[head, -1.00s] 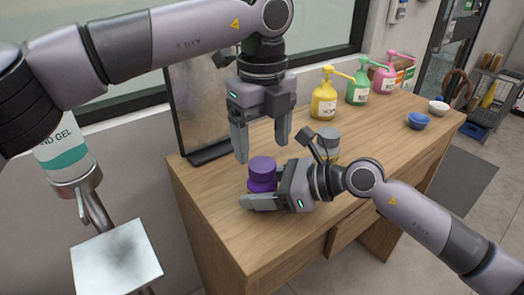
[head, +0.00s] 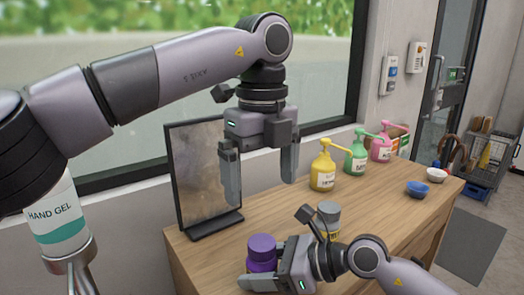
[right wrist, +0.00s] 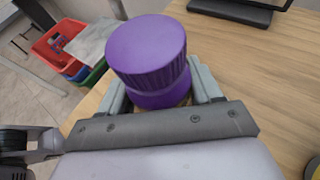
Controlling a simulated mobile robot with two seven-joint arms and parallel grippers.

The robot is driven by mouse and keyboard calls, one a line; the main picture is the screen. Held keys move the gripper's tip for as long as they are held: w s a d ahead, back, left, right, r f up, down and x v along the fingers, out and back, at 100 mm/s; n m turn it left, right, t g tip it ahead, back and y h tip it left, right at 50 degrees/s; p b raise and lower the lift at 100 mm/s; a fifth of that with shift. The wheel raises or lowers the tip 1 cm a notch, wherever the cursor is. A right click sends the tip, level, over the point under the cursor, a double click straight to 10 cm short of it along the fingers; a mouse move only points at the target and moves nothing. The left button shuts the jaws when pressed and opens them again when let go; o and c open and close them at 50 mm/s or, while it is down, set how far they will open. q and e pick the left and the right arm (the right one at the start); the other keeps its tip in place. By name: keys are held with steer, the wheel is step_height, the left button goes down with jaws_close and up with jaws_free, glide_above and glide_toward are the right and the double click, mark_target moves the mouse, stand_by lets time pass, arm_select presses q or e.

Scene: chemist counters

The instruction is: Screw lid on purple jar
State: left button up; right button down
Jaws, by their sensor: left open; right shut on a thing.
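The purple jar (head: 262,264) stands near the left end of the wooden counter. Its ribbed purple lid (right wrist: 147,46) sits on top of the jar, and it also shows in the head view (head: 262,246). I cannot tell how tight the lid is. My right gripper (head: 268,268) is shut around the jar's body below the lid, with one finger on each side in the right wrist view. My left gripper (head: 260,188) is open and empty, pointing down above the lid and apart from it.
A dark-framed panel (head: 198,175) stands behind the jar. A grey-capped container (head: 328,219) is right of it.

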arm_select(q)
steer(key=shift+r, duration=2.4)
arm_select(e)
steer(key=shift+c, duration=0.7)
jaws_free()
steer(key=b+v, duration=0.1)
steer(key=v, duration=0.5)
steer(key=shift+d, duration=0.1)
arm_select(q)
steer(key=shift+f, duration=0.6)
arm_select(e)
steer(key=shift+s+d+r, duration=0.15)
steer(key=shift+d+r, duration=0.1)
steer(key=shift+d, duration=0.2)
